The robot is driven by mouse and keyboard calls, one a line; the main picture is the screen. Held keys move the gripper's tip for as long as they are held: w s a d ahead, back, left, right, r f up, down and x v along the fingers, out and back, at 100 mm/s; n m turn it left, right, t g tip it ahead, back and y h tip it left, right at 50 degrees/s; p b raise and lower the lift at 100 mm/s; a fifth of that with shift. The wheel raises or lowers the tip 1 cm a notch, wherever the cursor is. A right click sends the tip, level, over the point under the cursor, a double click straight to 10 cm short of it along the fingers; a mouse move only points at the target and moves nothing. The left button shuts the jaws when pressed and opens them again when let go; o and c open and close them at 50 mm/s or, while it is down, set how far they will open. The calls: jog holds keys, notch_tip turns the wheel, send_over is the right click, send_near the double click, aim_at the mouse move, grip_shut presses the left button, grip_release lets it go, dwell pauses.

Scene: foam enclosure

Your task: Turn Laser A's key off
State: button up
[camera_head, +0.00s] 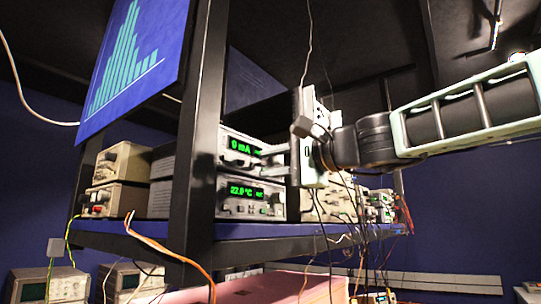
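A laser controller stack stands on the rack shelf left of centre. Its upper unit (240,152) has a green display reading about "0 mA". Its lower unit (250,192) has a green display reading about 22 °C. No label naming Laser A is readable, and I cannot make out a key. My gripper (304,124) is at the end of my arm, which reaches in from the right. It appears just right of the upper unit's front and covers part of the equipment behind it.
A dark rack post (195,150) stands left of the controllers. More instruments (380,205) stand farther right along the blue shelf (150,233), partly behind my arm. Cables hang below my gripper. A pink block (270,288) lies below the shelf. Older instruments (120,160) stand at left.

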jog(key=shift+w+a, duration=0.15)
jog(key=shift+a, duration=0.1)
grip_shut()
